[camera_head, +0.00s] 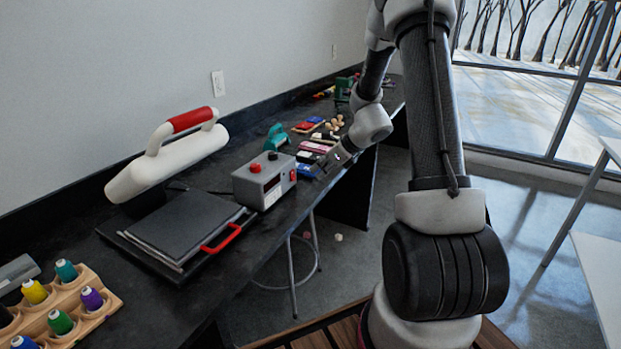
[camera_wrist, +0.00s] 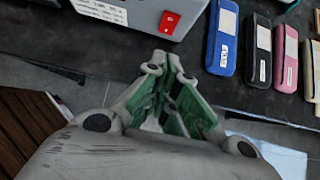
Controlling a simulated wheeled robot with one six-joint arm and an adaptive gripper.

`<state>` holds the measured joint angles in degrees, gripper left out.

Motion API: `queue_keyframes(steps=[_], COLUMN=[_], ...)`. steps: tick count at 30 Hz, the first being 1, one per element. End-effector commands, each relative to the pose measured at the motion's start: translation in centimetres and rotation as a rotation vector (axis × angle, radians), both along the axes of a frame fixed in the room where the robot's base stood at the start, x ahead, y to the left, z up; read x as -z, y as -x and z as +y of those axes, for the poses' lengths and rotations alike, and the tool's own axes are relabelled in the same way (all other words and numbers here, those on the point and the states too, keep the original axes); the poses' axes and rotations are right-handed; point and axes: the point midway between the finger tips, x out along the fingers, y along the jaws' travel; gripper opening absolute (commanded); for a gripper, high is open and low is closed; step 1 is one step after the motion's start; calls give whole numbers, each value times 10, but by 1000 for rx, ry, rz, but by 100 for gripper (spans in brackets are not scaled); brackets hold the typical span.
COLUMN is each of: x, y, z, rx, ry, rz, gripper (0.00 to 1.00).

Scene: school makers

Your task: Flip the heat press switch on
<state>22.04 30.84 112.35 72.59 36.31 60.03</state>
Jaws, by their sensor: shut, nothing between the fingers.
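The heat press (camera_head: 175,232) stands on the black bench, with a white upper arm and red handle (camera_head: 190,120) raised over a dark flat plate. Its grey control box (camera_head: 262,181) sits to the right of the plate, with a red and a black knob on top. The red switch (camera_head: 293,175) is on the box's right-hand face; in the wrist view the red switch (camera_wrist: 170,22) shows at the top, on the box (camera_wrist: 143,12). My gripper (camera_head: 322,172) is beside that face, apart from it. In the wrist view my gripper (camera_wrist: 168,62) is shut and empty, its tips just below the switch.
Blue, black and pink cases (camera_wrist: 222,40) lie right of the box, close to my gripper. A teal tool (camera_head: 277,137) and small items lie farther along the bench. A wooden rack (camera_head: 95,312) of coloured spools is at front left. A stool (camera_head: 292,270) stands under the bench edge.

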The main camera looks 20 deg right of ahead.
Motion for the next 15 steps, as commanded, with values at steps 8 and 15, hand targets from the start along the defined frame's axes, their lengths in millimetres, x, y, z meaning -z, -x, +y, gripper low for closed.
queue_keyframes(steps=[8, 15], x=[-37, -45], y=[23, 28], z=[-17, -21], rx=[0, 1], ry=[1, 0], rz=[-1, 1], gripper=[0, 0])
